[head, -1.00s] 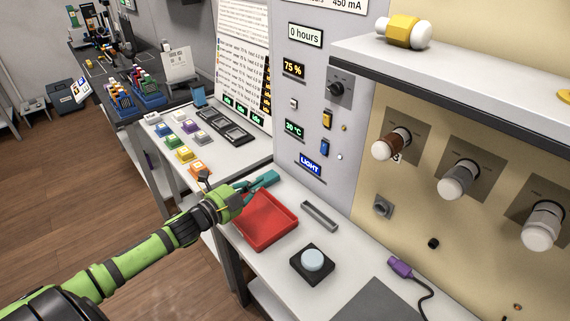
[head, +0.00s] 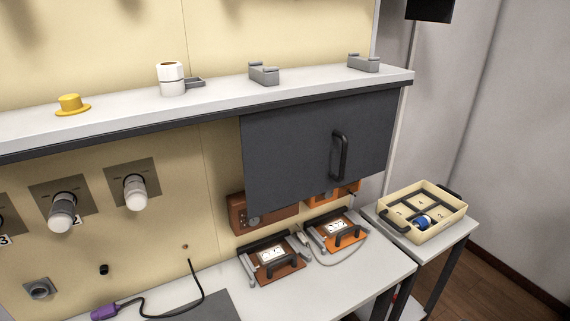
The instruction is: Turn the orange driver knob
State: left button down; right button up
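An orange box (head: 347,188), which may be the orange driver, sits at the wall in the head view. A dark grey panel with a handle hides most of it, and I cannot make out its knob clearly. A browner box (head: 283,219) is left of it, also partly covered, with a round grey knob (head: 253,222) on its front. Neither of my grippers is in the picture.
The dark grey panel (head: 290,150) hangs below the shelf (head: 220,100). An orange fixture (head: 350,238) and a brown fixture (head: 285,276) with black handles stand on the bench. A cream divided tray (head: 451,222) is at right. A purple plug (head: 104,312) lies at lower left.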

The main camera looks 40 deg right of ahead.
aim_at(327, 195)
jog(key=i+l+z, duration=0.1)
jog(key=l+z, duration=0.15)
jog(key=z, duration=0.2)
jog(key=i+l+z, duration=0.1)
jog(key=z, duration=0.35)
jog(key=i+l+z, duration=0.15)
jog(key=l+z, duration=0.15)
jog(key=z, duration=0.15)
jog(key=i, duration=0.1)
jog(key=u, duration=2.25)
